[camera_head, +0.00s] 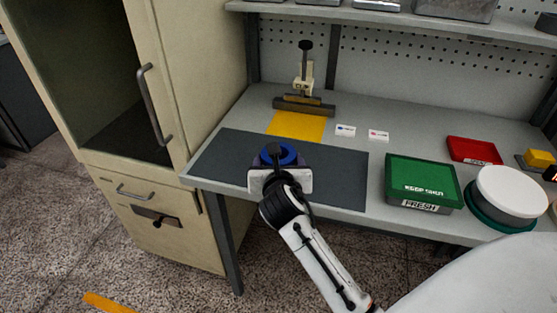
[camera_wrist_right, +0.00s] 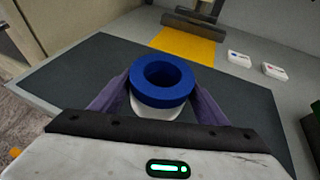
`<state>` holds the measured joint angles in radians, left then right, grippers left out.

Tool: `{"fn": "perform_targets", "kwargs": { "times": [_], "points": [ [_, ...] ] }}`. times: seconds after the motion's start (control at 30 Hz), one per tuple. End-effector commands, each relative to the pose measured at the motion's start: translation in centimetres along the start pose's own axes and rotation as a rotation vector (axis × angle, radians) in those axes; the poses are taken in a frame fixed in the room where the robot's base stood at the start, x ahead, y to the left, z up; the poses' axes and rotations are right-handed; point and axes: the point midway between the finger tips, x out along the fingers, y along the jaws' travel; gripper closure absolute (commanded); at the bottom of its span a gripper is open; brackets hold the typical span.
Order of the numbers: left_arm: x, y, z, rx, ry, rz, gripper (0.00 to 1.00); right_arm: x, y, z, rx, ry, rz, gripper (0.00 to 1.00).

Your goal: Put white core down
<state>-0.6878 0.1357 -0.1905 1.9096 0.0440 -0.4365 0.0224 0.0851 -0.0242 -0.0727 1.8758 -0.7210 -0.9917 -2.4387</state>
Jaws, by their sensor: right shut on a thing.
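My right gripper (camera_wrist_right: 160,100) is shut on a white core (camera_wrist_right: 157,110), with one finger on each side of it. A thick blue ring (camera_wrist_right: 162,80) with an open centre sits on top of the core; it also shows in the head view (camera_head: 288,153). In the head view my right gripper (camera_head: 279,160) is over the dark grey mat (camera_head: 225,165), near the table's front edge. The core is hidden there by my wrist. I cannot tell whether its base touches the mat. My left gripper is not in view.
A yellow sheet (camera_head: 297,127) and a clamp-like fixture (camera_head: 304,85) are behind the mat. Two small cards (camera_head: 345,131) lie to their right. A green box (camera_head: 425,182), a white round lid (camera_head: 510,190) and a red tray (camera_head: 473,150) stand right. A cabinet (camera_head: 165,80) borders the left.

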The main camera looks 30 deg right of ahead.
Motion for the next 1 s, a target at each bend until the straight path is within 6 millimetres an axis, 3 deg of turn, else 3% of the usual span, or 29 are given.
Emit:
{"fn": "perform_targets", "kwargs": {
  "times": [0.03, 0.13, 0.5, 0.8, 1.0],
  "points": [
    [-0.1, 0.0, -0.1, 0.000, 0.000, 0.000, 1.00, 0.0, 0.0, -0.1, -0.002, 0.001, 0.000, 0.31],
    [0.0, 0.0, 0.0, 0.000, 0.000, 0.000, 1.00, 0.0, 0.0, -0.1, -0.001, 0.001, 0.000, 0.14],
    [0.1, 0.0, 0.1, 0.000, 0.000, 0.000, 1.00, -0.3, 0.0, 0.2, 0.000, 0.001, 0.001, 0.14],
    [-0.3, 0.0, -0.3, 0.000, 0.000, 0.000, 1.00, -5.2, 0.0, 0.2, -0.001, 0.001, 0.002, 0.14],
    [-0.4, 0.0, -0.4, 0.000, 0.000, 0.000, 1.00, -7.3, 0.0, 0.2, -0.001, 0.001, 0.000, 0.14]
  ]
}}
